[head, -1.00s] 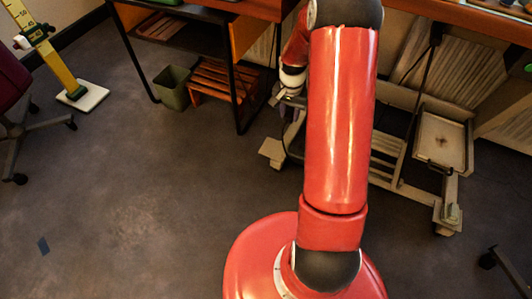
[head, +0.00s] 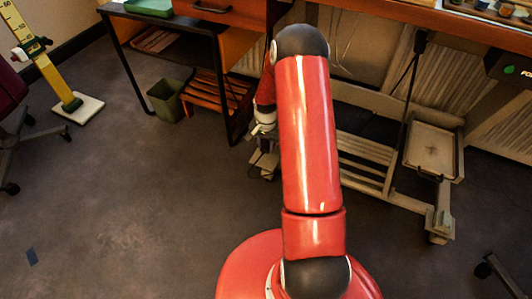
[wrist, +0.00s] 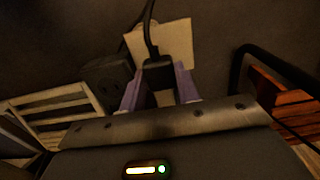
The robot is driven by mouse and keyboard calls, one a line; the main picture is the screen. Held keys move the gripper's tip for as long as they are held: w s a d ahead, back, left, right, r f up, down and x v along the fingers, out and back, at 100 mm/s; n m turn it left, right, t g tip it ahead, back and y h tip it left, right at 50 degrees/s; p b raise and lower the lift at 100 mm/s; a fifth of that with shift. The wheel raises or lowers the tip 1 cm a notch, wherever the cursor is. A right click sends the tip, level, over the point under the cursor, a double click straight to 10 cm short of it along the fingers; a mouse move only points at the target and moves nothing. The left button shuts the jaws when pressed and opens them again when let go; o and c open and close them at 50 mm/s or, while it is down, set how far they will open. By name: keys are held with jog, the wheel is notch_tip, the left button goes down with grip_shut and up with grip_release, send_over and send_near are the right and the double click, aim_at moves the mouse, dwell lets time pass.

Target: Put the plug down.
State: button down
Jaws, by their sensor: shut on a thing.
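In the wrist view, my gripper (wrist: 158,88) has two pale purple fingers shut on a black plug (wrist: 158,72). A black cable (wrist: 150,28) runs from the plug up out of the picture. The plug is held in front of a cream square plate (wrist: 176,42); I cannot tell whether it touches anything. In the head view, my gripper (head: 262,130) hangs low beside the dark desk leg, and the plug is too small to make out there.
A dark block (wrist: 107,82) with what look like socket holes is left of the plug. A slatted orange-brown wooden rack (head: 215,98) and a green bin (head: 165,100) stand under the desk. A pale wheeled frame (head: 375,165) is right of my arm. The left floor is open.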

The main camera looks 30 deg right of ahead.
aim_at(266, 159)
jog(key=shift+f+b, duration=0.35)
jog(key=shift+f, duration=1.9)
jog(key=shift+f+b, duration=0.55)
jog(key=shift+f, duration=0.05)
jog(key=c, duration=1)
grip_release()
